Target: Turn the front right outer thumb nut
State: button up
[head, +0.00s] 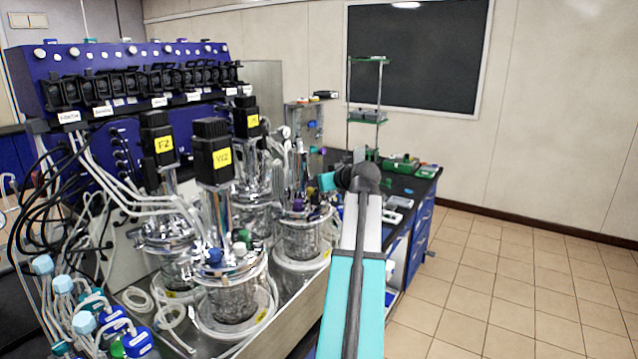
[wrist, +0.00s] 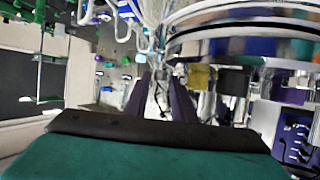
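Several glass bioreactor vessels with steel head plates stand on the bench in the head view. One vessel (head: 232,297) is nearest, and another (head: 303,240) stands to its right and farther back. The thumb nuts on the plates are too small to tell apart, so I cannot single out the front right outer one. My gripper's teal body (head: 327,181) is by the right vessel; its fingers are not clear there. In the wrist view, my gripper (wrist: 163,85) shows two dark purple fingers with a gap between them. A large steel rim (wrist: 245,47) is close above and right of them.
Black motors (head: 212,150) with yellow labels rise above the vessels. White tubes and black cables crowd the left, beside a blue pump rack (head: 130,65). Blue-capped bottles (head: 115,320) stand at front left. A black bench (head: 405,185) lies behind my arm; the tiled floor (head: 500,290) at right is clear.

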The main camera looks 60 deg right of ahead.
jog(key=shift+d+n+y+p, duration=0.2)
jog(key=shift+n+y+p, duration=0.15)
jog(key=shift+n+y, duration=0.05)
